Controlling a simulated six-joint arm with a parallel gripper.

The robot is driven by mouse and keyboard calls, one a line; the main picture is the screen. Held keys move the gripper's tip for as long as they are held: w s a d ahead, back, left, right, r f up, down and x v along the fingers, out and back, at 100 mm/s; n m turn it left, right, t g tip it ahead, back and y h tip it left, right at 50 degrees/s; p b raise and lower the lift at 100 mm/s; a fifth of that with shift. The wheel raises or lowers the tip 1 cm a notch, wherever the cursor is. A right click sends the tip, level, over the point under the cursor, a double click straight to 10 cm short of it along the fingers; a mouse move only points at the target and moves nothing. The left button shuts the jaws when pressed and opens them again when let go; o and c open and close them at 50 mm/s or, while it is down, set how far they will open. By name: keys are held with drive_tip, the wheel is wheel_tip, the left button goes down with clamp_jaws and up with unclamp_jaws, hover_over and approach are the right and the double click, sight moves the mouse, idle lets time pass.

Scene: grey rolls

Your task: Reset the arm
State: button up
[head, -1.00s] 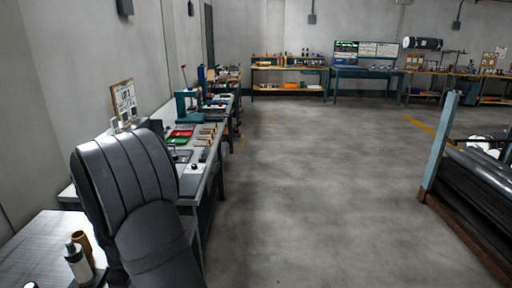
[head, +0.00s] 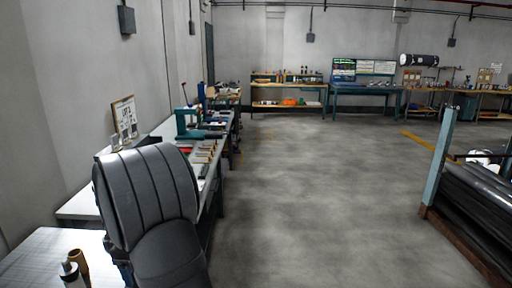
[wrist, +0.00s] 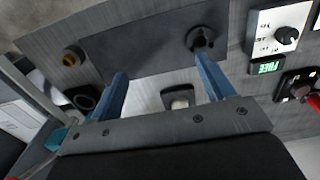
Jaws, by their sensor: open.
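My gripper (wrist: 165,92) shows in the wrist view as two blue fingers spread wide apart, with nothing between them. Beyond the fingers is a grey panel or bench surface with a dark plate (wrist: 150,45). A black knob (wrist: 200,40) is near the right finger, and a yellow-brown round part (wrist: 72,56) is to the left. A small pale block in a dark frame (wrist: 178,97) appears between the fingers, farther off; I cannot tell its distance. In the head view my dark, ribbed arm covers the lower left, and the gripper itself is hidden.
A long workbench (head: 80,206) with tools runs along the left wall. A rack of dark rolls (head: 480,200) with a blue post (head: 438,155) is at right. The middle floor (head: 310,190) is clear.

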drive_tip(key=w+a+r, duration=0.3)
drive_tip(key=a+r, duration=0.4)
drive_tip(key=a, duration=0.4)
drive_tip(key=shift+w, duration=0.4)
drive_tip(key=o, duration=0.6)
drive_tip(key=shift+c, duration=0.2)
drive_tip(key=s+a+r+n+t+y, duration=0.1)
drive_tip(key=s+r+n+y, duration=0.1)
drive_tip(key=s+r+n, duration=0.55)
drive_tip(key=s+a+r+n+t+y, duration=0.15)
drive_tip(key=r+n, duration=0.25)
drive_tip(key=n, duration=0.6)
drive_tip(key=x, duration=0.9)
drive_tip(key=shift+s+a+f, duration=0.15)
drive_tip(key=shift+s+f, duration=0.1)
